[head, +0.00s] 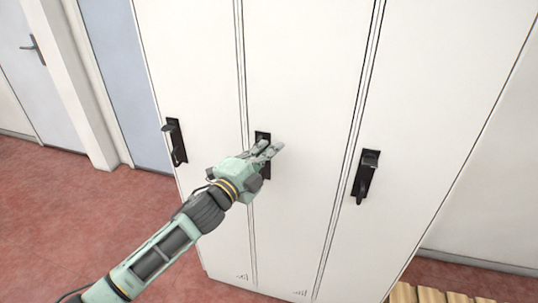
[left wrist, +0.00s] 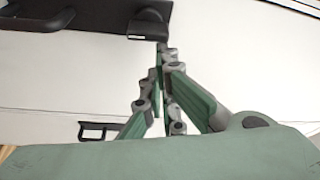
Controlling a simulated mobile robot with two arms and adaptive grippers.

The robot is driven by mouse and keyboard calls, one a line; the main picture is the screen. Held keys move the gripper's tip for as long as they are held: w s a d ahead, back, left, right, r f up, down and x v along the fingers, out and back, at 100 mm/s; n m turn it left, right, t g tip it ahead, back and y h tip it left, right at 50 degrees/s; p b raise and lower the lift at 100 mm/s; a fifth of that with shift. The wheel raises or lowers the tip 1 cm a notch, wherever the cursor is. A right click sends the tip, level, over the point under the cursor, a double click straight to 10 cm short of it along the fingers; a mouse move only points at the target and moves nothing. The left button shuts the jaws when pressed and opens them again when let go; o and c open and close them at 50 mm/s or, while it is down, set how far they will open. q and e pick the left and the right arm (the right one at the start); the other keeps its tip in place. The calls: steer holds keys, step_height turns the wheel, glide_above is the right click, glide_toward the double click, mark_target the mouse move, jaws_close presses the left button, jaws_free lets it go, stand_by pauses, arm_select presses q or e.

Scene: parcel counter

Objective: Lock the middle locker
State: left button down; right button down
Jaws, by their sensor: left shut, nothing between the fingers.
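The middle locker (head: 300,90) is a tall white door, and it looks closed. Its black handle plate (head: 262,138) is partly hidden behind my left gripper (head: 275,150). My left gripper is at this handle, with its fingers together and nothing between them. In the left wrist view the fingers (left wrist: 160,60) point at a black handle part (left wrist: 148,25) at the top, very close to it or touching it. I cannot tell whether they touch. My right gripper is not in view.
The left locker has a black handle (head: 175,142), and the right locker has another (head: 365,177). A door with a lever (head: 33,48) stands at the far left. Wooden slats (head: 430,294) lie at the bottom right. The red floor (head: 80,220) is clear at left.

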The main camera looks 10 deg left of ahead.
arm_select(q)
steer(key=shift+a+r+n+t+y+b, duration=0.4)
steer(key=shift+a+n+t+y, duration=0.45)
steer(key=shift+n, duration=2.3)
steer(key=shift+a+r+n+t+y+b, duration=0.45)
steer(key=shift+n+y, duration=0.7)
steer(key=shift+n, duration=1.95)
steer(key=shift+a+r+n+t+y+b, duration=0.3)
steer(key=shift+a+n+t+y, duration=0.55)
steer(key=shift+n, duration=2.3)
steer(key=shift+f+y, duration=0.15)
steer(key=shift+y, duration=0.2)
